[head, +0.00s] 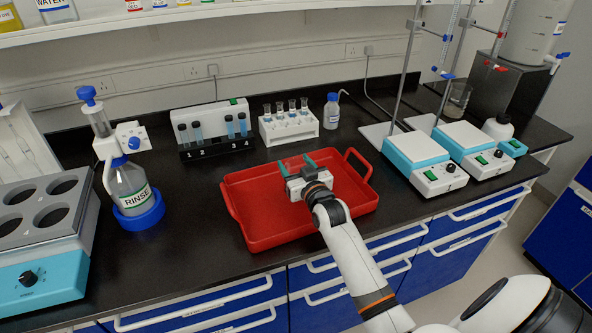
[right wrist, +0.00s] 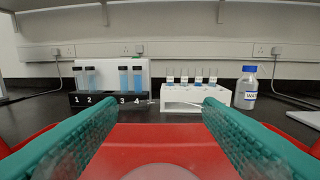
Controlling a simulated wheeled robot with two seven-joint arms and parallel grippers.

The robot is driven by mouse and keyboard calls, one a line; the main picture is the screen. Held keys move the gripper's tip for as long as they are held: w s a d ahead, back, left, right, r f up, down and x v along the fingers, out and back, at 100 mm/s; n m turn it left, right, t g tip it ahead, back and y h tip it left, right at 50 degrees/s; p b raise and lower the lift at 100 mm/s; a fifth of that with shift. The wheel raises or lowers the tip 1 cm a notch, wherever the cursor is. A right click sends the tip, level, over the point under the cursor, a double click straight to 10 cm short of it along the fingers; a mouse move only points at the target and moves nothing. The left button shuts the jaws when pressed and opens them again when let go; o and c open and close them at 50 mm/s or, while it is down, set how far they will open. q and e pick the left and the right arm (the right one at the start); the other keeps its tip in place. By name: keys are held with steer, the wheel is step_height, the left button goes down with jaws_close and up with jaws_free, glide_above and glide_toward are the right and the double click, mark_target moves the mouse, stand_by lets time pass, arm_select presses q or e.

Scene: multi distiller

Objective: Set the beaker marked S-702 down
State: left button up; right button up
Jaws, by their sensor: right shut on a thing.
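My right gripper (head: 296,164) is over the red tray (head: 262,241), toward its back middle, with its teal fingers a little apart around something clear. In the right wrist view the fingers (right wrist: 158,112) reach forward on both sides, with the red tray beneath. The held thing is see-through and hard to make out; I take it for the beaker. A pale round shape shows low between the fingers. No S-702 mark can be read, and I cannot tell whether the beaker touches the tray floor. My left gripper is not in view.
A tube rack (head: 289,127), a numbered stand (head: 213,131) and a small bottle (head: 331,111) stand behind the tray. A RINSE bottle (head: 127,181) stands left; hotplates (head: 417,160) stand right. The tray's front and left floor is bare.

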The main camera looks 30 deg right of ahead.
steer(key=shift+f, duration=0.7)
steer(key=o, duration=1.2)
steer(key=shift+f, duration=0.15)
steer(key=s, duration=0.4)
steer(key=s+a, duration=0.1)
steer(key=s, duration=0.3)
steer(key=s+a+b, duration=0.1)
steer(key=s, duration=0.3)
